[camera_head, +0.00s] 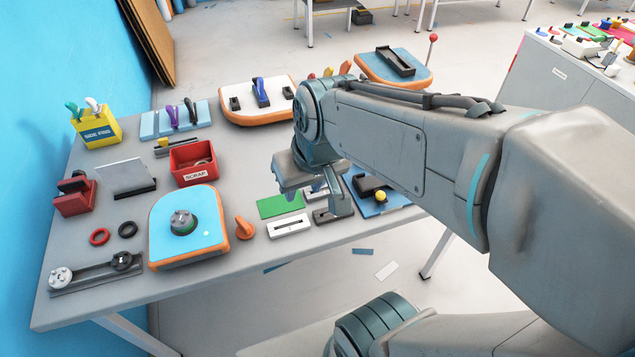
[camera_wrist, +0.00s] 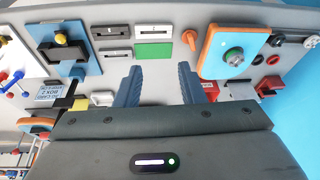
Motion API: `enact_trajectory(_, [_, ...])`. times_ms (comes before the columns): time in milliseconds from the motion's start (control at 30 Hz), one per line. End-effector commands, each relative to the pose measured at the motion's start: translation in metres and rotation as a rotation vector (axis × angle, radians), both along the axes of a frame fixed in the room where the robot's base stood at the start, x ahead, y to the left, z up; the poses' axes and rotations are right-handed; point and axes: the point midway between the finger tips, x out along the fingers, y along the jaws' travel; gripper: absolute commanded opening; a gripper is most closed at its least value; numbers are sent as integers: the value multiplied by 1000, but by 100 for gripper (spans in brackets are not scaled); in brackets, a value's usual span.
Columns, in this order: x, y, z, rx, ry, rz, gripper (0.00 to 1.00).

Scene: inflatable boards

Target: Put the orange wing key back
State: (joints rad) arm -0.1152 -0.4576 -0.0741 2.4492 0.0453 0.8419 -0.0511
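The orange wing key (camera_head: 244,228) lies on the grey table, just right of the blue board (camera_head: 160,222) with orange edges and a round grey valve (camera_head: 183,222). In the wrist view the key (camera_wrist: 190,38) is beside the same board (camera_wrist: 215,62), apart from it. My gripper (camera_head: 318,196) is above the table, right of the key, partly hidden by my arm in the head view. In the wrist view my gripper's fingers (camera_wrist: 158,85) are spread wide with nothing between them.
A green card (camera_head: 281,206), a white slotted block (camera_head: 289,226) and a dark slotted block (camera_head: 331,214) lie near the front edge. A red scrap bin (camera_head: 193,169) and a yellow tool holder (camera_head: 97,131) stand farther back. A blue tray (camera_head: 395,201) is partly behind my arm.

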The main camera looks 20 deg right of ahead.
Motion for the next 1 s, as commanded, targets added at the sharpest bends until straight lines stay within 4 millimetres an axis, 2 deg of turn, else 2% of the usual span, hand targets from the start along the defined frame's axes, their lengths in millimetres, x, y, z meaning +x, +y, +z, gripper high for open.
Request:
enact_trajectory(100, [-20,-12,8,-35,-28,-47,36])
enact_trajectory(267, [-32,-18,11,-61,-40,-74,36])
enact_trajectory(633, [-33,-18,11,-63,-41,-77,36])
enact_trajectory(700, [-33,-18,1,-63,-35,-76,36])
enact_trajectory(1000, [-33,-18,1,-63,-35,-76,36])
